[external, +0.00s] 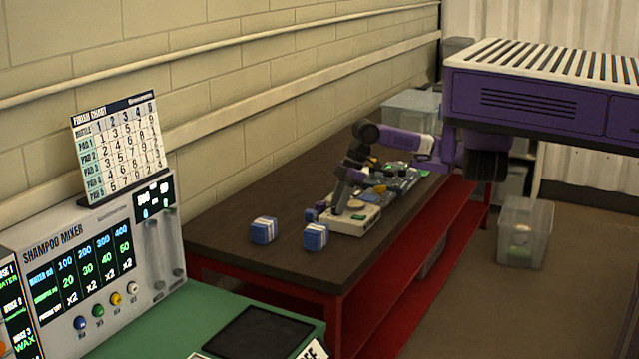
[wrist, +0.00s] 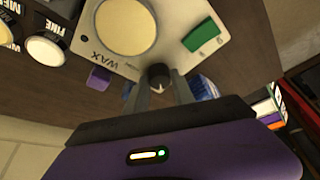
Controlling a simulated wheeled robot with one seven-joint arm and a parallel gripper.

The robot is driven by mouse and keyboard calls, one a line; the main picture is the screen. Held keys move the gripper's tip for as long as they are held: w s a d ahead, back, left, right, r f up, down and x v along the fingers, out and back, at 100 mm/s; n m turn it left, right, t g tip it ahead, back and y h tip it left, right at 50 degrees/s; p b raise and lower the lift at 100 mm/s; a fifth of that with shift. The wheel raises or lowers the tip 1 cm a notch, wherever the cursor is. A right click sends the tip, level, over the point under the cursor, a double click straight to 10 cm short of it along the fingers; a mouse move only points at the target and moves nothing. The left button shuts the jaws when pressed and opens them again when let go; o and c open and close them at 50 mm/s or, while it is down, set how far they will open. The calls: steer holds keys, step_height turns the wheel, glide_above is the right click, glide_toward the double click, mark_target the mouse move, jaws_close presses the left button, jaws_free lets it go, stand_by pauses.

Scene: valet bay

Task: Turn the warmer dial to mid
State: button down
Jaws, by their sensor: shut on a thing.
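The wax warmer (external: 352,219) is a pale, flat box on the dark bench, marked WAX. In the wrist view the warmer (wrist: 118,66) shows a round cream pot (wrist: 124,26), a green rocker switch (wrist: 202,35) and a small dark dial (wrist: 158,75) near its edge. My gripper (wrist: 160,88) has one finger on each side of the dial and is shut on it. In the external view my gripper (external: 341,198) reaches down over the warmer, and the dial is hidden there. I cannot read the dial's setting.
Two blue-and-white bundles (external: 264,230) (external: 315,236) lie near the warmer. A purple block (wrist: 98,78) sits beside it. Several other panels (external: 398,177) stand behind. The shampoo mixer (external: 88,268) is at the left front.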

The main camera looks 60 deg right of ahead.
steer(key=m+p, duration=0.1)
steer(key=m, duration=0.1)
steer(key=m+t+h+p, duration=0.1)
steer(key=m, duration=0.2)
steer(key=shift+s+a+r+m+h, duration=0.1)
steer(key=shift+a+r+m+h, duration=0.1)
steer(key=shift+m+h, duration=0.1)
steer(key=shift+f+m+t+h+p, duration=0.1)
steer(key=shift+m+t+h+p, duration=0.55)
steer(key=shift+m, duration=1.25)
steer(key=c, duration=1.1)
jaws_free()
steer(key=shift+g, duration=0.25)
steer(key=p+v, duration=0.1)
steer(key=v, duration=0.6)
steer(key=shift+s+r, duration=0.2)
steer(key=shift+r, duration=0.1)
steer(key=shift+w+a, duration=0.1)
